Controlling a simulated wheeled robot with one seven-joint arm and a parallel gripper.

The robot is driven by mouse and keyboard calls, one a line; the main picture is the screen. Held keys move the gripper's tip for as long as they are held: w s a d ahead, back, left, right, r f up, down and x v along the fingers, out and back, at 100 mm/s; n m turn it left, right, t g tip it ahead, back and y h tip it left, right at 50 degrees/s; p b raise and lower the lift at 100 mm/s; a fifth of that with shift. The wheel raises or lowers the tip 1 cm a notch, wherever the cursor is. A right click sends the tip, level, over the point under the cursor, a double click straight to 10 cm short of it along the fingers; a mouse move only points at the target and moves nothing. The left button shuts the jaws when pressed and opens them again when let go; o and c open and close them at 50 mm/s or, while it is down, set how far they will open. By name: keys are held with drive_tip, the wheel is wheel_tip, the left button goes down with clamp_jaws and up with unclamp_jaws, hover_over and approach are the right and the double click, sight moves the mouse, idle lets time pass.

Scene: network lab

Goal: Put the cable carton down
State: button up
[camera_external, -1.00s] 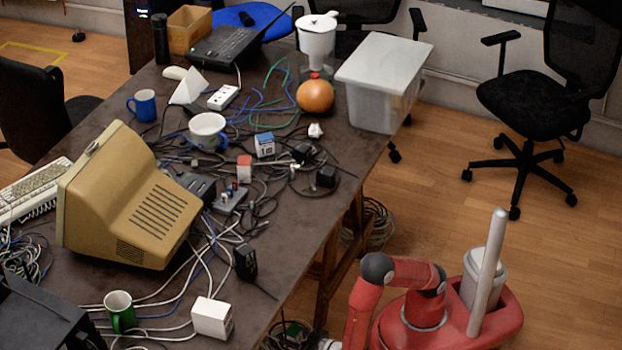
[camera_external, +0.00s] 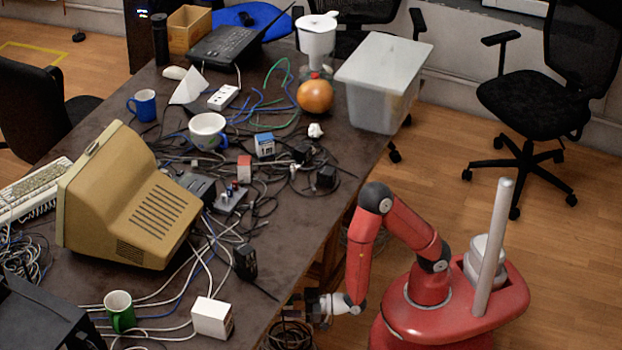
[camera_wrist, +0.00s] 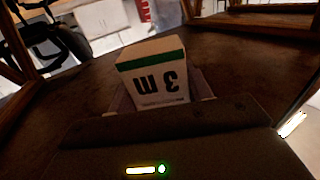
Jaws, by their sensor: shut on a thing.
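The cable carton (camera_wrist: 155,75) is a small white box with a green stripe and an upside-down "3 m" label in the wrist view. My gripper (camera_wrist: 160,100) is shut on it, with the fingers at its sides. In the external view my gripper (camera_external: 308,308) is low beside the table's right edge. The carton cannot be made out clearly there. The table (camera_external: 290,240) has a dark brown top.
Tangled cables, a blue-marked box (camera_external: 264,145), a red-marked box (camera_external: 244,170) and a white cube (camera_external: 212,318) crowd the table. A beige monitor (camera_external: 130,200) stands at left. A cable coil (camera_external: 290,335) lies below my gripper. The table's right strip is fairly clear.

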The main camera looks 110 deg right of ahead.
drive_tip(key=s+a+r+m+g+h+b, duration=0.25)
drive_tip(key=a+r+m+h+b, duration=0.45)
drive_tip(key=a+r, duration=0.5)
drive_tip(key=s+d+r+n+g+b, duration=0.1)
drive_tip(key=s+d+r+b, duration=0.3)
drive_tip(key=s+r, duration=0.6)
wheel_tip(320, 180, up, 3)
drive_tip(key=shift+s+d+r+g+h+b, duration=0.15)
drive_tip(key=shift+s+g+h+b, duration=0.25)
drive_tip(key=shift+g+b, duration=0.35)
